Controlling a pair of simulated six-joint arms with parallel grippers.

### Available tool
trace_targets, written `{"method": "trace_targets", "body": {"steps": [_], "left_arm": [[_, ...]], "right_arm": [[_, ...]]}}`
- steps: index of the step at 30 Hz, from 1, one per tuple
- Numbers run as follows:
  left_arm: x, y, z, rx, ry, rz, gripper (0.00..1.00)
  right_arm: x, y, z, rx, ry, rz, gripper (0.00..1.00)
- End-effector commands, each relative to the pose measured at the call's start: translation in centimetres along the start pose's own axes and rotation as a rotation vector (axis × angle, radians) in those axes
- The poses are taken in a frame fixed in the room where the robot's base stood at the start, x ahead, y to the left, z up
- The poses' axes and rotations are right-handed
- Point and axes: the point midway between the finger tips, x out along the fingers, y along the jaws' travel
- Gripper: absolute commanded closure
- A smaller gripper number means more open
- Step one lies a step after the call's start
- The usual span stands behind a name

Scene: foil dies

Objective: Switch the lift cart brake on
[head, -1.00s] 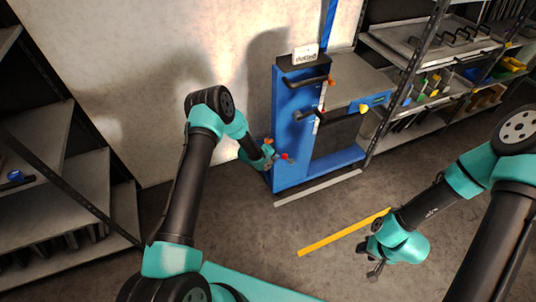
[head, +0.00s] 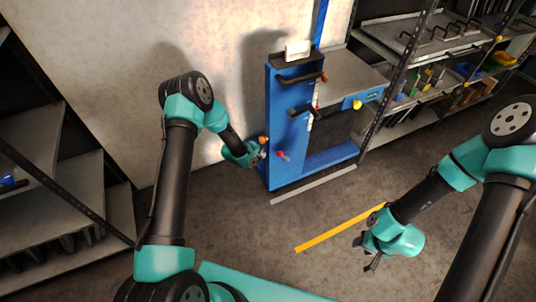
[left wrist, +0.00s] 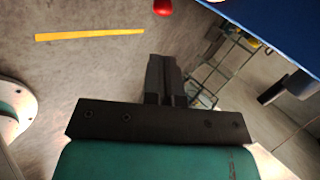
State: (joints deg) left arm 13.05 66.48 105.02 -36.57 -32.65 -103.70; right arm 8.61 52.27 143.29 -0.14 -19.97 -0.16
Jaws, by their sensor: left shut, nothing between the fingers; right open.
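The blue lift cart (head: 288,130) stands upright against the wall in the head view. Low on its left part is a red knob (head: 281,153) on a short grey lever; an orange piece (head: 263,139) sits just up and left of it. A red knob also shows at the top edge of the left wrist view (left wrist: 162,7). My left gripper (head: 260,154) is by the cart's lower left edge, near the knob. Its fingers (left wrist: 164,79) are shut and empty, apart from the knob. My right gripper (head: 368,256) is open and empty over the floor at right.
Grey shelving (head: 60,195) stands at the left, and a loaded rack (head: 430,85) stands right of the cart. A yellow stripe (head: 340,228) crosses the floor. Dark handles (head: 298,80) stick out from the cart's upper part. The floor in front of the cart is open.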

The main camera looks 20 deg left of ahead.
Motion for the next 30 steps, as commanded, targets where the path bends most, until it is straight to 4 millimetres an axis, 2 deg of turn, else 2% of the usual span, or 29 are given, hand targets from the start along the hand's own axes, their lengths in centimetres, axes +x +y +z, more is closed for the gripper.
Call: {"method": "trace_targets", "body": {"steps": [1,3,7,20,26,30], "left_arm": [[-0.1,1.3,0.3,-0.005,0.000,0.004,1.00],[-0.2,2.8,0.8,-0.004,0.000,0.004,1.00],[-0.3,4.6,1.2,-0.003,0.001,0.002,1.00],[-0.1,4.8,1.3,0.000,0.001,0.000,1.00],[1.7,4.8,1.2,0.001,0.001,0.000,1.00],[3.8,4.8,1.2,0.001,0.002,0.000,1.00]], "right_arm": [[0.0,0.0,0.0,0.000,0.000,0.000,0.57],[0.0,0.0,0.0,0.000,0.000,0.000,0.57],[0.0,0.0,0.0,0.000,0.000,0.000,0.57],[0.0,0.0,0.0,0.000,0.000,0.000,0.57],[0.0,0.0,0.0,0.000,0.000,0.000,0.57],[0.0,0.0,0.0,0.000,0.000,0.000,0.57]]}}
